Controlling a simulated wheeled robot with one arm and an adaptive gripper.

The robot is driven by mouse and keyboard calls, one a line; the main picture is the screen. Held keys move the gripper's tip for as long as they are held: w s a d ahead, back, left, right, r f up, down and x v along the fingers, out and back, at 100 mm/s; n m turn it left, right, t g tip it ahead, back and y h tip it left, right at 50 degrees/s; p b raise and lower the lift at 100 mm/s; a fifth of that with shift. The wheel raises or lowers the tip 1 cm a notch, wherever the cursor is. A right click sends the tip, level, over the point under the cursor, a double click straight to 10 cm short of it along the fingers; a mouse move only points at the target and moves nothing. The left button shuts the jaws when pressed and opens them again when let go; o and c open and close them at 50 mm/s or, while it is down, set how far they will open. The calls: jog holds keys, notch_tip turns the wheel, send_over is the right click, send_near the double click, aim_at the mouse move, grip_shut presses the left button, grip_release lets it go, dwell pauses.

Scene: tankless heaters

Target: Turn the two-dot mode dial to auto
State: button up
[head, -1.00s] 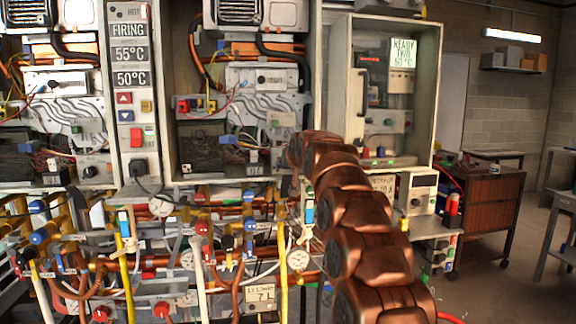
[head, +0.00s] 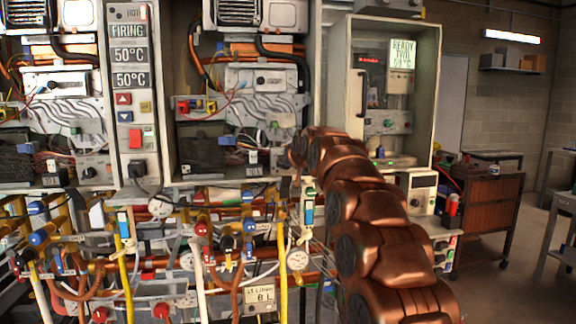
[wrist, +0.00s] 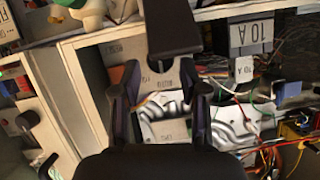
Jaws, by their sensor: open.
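My gripper (wrist: 159,98) is open in the wrist view, with its two dark fingers apart and nothing seen held between them. A dark block (wrist: 170,28) comes down from the top of that view, in line with the gap; I cannot tell whether it is a knob. Small printed labels stand beside it, one seeming to read AUTO (wrist: 188,74). The two-dot mode dial cannot be made out for certain, and no dots are readable. In the head view my copper arm reaches to the middle heater's lower right, and the gripper itself is hidden.
A black knob (head: 90,172) is on the left heater, and another (head: 137,168) is on the display panel. Pipes and valves (head: 228,245) crowd the front below. A glass-fronted cabinet (head: 436,90) stands right of the arm. In the wrist view, wires (wrist: 275,155) run at lower right.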

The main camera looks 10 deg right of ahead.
jog(key=v, duration=0.9)
jog(key=shift+s, duration=0.1)
dwell(0.3)
jog(key=s+a+f+g+p, duration=0.15)
jog(key=s+f+g, duration=0.35)
jog(key=s+f, duration=0.75)
jog(key=s+f+g, duration=0.3)
jog(key=s+f, duration=0.4)
jog(key=s, duration=0.7)
jog(key=s+f+g, duration=0.4)
jog(key=s+f, duration=0.3)
jog(key=s, duration=0.7)
jog(key=s+f+n+g+h+p, duration=0.1)
jog(key=s+f+g, duration=0.2)
jog(key=s+f, duration=0.4)
jog(key=s, duration=0.8)
jog(key=shift+d, duration=0.4)
